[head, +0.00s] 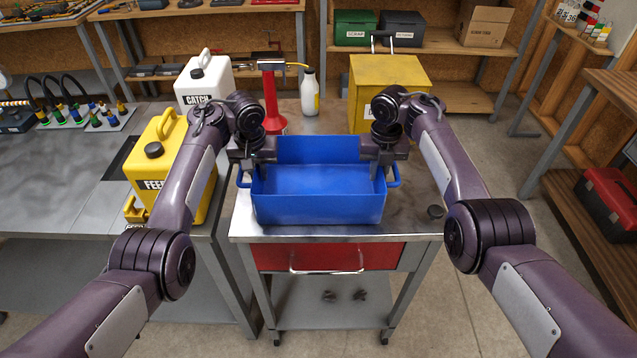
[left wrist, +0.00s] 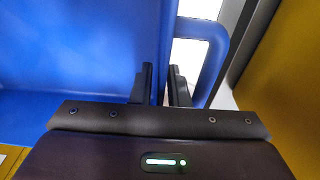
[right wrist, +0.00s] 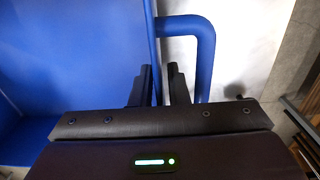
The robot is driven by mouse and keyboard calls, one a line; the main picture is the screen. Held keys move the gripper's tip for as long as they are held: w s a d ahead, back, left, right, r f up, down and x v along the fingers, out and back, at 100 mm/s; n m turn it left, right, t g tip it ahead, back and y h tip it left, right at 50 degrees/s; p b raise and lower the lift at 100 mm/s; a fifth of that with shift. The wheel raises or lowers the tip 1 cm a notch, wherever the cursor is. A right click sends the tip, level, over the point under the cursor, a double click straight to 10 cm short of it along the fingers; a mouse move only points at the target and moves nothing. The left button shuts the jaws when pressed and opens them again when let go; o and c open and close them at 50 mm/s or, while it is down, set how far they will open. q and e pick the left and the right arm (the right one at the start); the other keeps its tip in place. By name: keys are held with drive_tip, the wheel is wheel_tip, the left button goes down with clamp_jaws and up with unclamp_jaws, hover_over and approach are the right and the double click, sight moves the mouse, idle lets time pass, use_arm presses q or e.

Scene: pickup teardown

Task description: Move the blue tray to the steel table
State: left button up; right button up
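The blue tray (head: 318,205) is an empty open box with a loop handle at each end. It sits level on the metal top of a cart (head: 410,230) with a red drawer. My left gripper (head: 250,172) is at the tray's left end; in the left wrist view its fingers (left wrist: 161,85) stand either side of the end wall, inside the handle loop. My right gripper (head: 383,170) is at the right end, its fingers (right wrist: 160,85) likewise straddling the wall, with a gap visible. A grey steel table (head: 60,195) stands to the left.
A yellow jug (head: 160,160) and a white jug (head: 205,80) stand left of the tray. A red stand (head: 271,100), a white bottle (head: 310,93) and a yellow box (head: 385,85) are behind it. The steel table's front left is clear.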

use_arm(q)
drive_tip(key=shift+r, duration=0.1)
clamp_jaws()
use_arm(e)
clamp_jaws()
drive_tip(key=shift+r, duration=0.1)
use_arm(q)
drive_tip(key=shift+r, duration=0.15)
use_arm(e)
drive_tip(key=shift+r, duration=0.15)
idle(0.7)
